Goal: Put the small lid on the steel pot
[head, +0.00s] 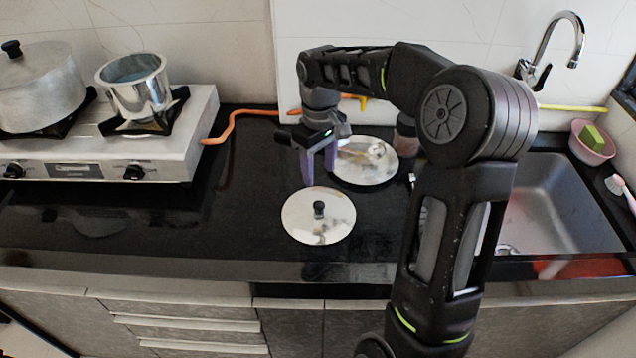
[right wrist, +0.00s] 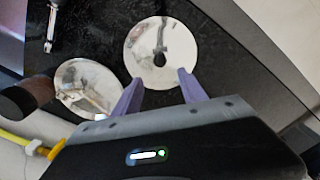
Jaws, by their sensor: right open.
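The small lid (head: 300,222) is a shiny round disc with a black knob, lying knob up on the dark counter. It also shows in the right wrist view (right wrist: 140,45), just beyond the fingertips. The steel pot (head: 140,98) stands uncovered on the right burner of the stove, at the left. My right gripper (head: 318,178) points down with its purple fingers apart and empty, above and slightly behind the lid's far edge. The fingers also show in the right wrist view (right wrist: 157,82), short of the knob. My left gripper is not in view.
A larger lidded pot (head: 45,90) stands on the left burner of the stove (head: 90,168). A shiny round plate (head: 350,175) lies behind the small lid. An orange hose (head: 236,118) runs along the back. The sink (head: 560,205) is at the right. Counter between stove and lid is clear.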

